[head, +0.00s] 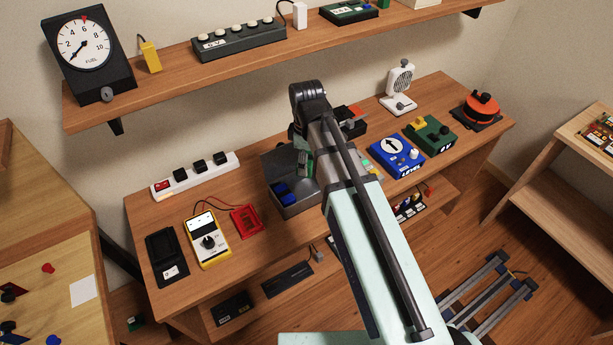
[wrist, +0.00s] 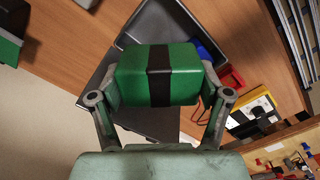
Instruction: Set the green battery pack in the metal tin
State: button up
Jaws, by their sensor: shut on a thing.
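My gripper (wrist: 160,80) is shut on the green battery pack (wrist: 135,72), a green block with a black band across it, in the wrist view. A bit of the green pack (head: 305,163) shows beside my arm in the head view. The metal tin (head: 298,209) is an open dark grey box on the desk, partly hidden by my arm. In the wrist view the tin (wrist: 152,18) lies behind the pack. The pack is over or within the tin's opening; I cannot tell whether it touches the bottom. A blue block (head: 284,190) lies inside the tin.
Left of the tin are a red tray (head: 246,222), a yellow multimeter (head: 207,240) and a white power strip (head: 195,176). To the right are a blue level box (head: 397,156) and a green box (head: 432,136). A shelf (head: 170,83) runs above the desk.

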notch_tip(320, 180, down, 8)
jog(key=shift+f+p, duration=0.15)
jog(key=shift+p, duration=0.6)
jog(key=shift+f, duration=0.2)
jog(key=shift+f+b, duration=0.3)
jog(key=shift+f, duration=0.3)
jog(key=o, duration=1.4)
jog(key=shift+r, duration=0.1)
jog(key=shift+r+p, duration=0.4)
jog(key=shift+r, duration=0.3)
notch_tip(320, 180, up, 12)
jog(key=b, duration=0.3)
jog(key=shift+f, duration=0.15)
